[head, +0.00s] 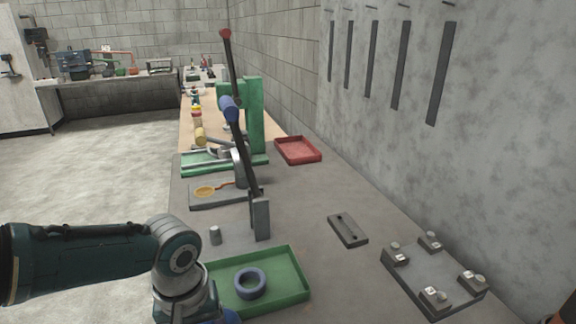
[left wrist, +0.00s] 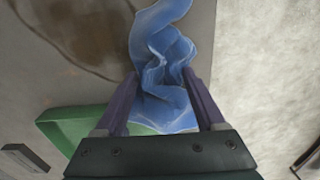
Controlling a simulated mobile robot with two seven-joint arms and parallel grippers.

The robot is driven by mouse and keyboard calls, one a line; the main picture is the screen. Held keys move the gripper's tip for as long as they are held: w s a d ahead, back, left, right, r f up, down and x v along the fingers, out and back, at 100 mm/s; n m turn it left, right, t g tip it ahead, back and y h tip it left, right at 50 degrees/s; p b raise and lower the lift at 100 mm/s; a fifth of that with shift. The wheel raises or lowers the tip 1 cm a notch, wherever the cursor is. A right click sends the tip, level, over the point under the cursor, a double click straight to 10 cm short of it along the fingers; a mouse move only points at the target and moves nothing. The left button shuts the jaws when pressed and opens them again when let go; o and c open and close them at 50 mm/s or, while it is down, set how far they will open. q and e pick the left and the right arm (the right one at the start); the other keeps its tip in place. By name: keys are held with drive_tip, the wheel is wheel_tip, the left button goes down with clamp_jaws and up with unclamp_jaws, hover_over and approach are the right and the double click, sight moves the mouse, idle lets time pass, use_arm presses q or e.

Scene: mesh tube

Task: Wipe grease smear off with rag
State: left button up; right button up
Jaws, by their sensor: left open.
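A crumpled blue rag (left wrist: 160,106) lies at the bench edge in the left wrist view, partly over the green tray's corner. A brown grease smear (left wrist: 92,32) is on the grey bench top beside it, at the upper left. My left gripper (left wrist: 160,74) is open, its two purple-grey fingers on either side of the rag. I cannot tell whether they touch it. In the head view my left arm comes in from the left and its gripper is hidden at the bottom edge. A sliver of blue (head: 233,315) shows there, perhaps the rag. My right gripper is not in view.
A green tray (head: 301,277) holds a blue ring (head: 250,284). A lever press (head: 259,215), a red tray (head: 298,151), a dark block (head: 347,230) and a fixture plate (head: 432,283) stand on the bench. Its middle is clear.

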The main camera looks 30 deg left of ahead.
use_arm(q)
drive_tip(key=c, duration=1.1)
drive_tip(key=shift+r, duration=0.1)
